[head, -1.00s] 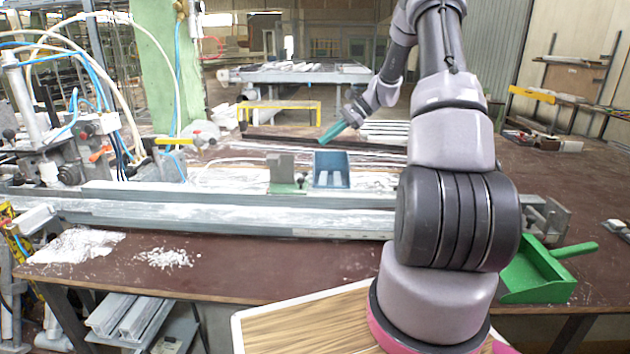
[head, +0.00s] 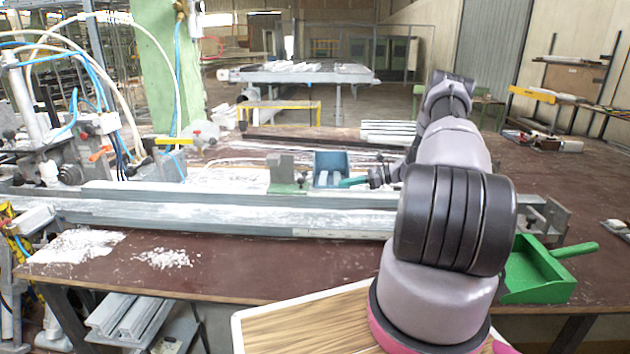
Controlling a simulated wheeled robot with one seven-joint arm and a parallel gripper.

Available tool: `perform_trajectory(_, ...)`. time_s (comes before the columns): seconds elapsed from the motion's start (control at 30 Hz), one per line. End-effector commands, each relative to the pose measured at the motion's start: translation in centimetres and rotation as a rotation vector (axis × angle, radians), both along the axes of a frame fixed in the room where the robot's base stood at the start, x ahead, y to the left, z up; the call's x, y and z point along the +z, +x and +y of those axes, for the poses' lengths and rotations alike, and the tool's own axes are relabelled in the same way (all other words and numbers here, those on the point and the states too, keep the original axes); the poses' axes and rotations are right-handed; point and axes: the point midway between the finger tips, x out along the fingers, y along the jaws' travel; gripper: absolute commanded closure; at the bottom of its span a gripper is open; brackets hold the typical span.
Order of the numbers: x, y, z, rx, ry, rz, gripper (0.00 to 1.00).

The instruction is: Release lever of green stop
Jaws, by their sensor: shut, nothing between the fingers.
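The green stop (head: 285,176) stands on the long grey profile rail (head: 240,210), with a grey block on a green base. A small dark lever (head: 302,180) shows at its right side, too small to tell its position. My gripper (head: 340,183) reaches in from the right with its teal fingers shut and empty. The fingertips point left, towards the lever, and look a short way to its right; I cannot tell whether they touch. My arm hides the right part of the rail.
A green dustpan (head: 540,272) lies at the right front of the brown bench (head: 230,275). White shavings (head: 163,258) lie at the left front. A clamp machine with hoses (head: 75,150) stands at the left.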

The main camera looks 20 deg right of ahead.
Motion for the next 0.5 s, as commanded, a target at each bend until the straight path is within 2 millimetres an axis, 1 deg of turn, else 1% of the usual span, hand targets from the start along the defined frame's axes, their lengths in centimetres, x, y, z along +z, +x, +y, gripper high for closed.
perform_trajectory(0.33,0.0,0.1,0.1,0.000,0.000,0.000,1.00)
perform_trajectory(0.43,-0.2,0.3,0.8,0.001,0.000,0.000,1.00)
perform_trajectory(0.5,-0.4,0.7,1.7,0.003,0.000,0.000,1.00)
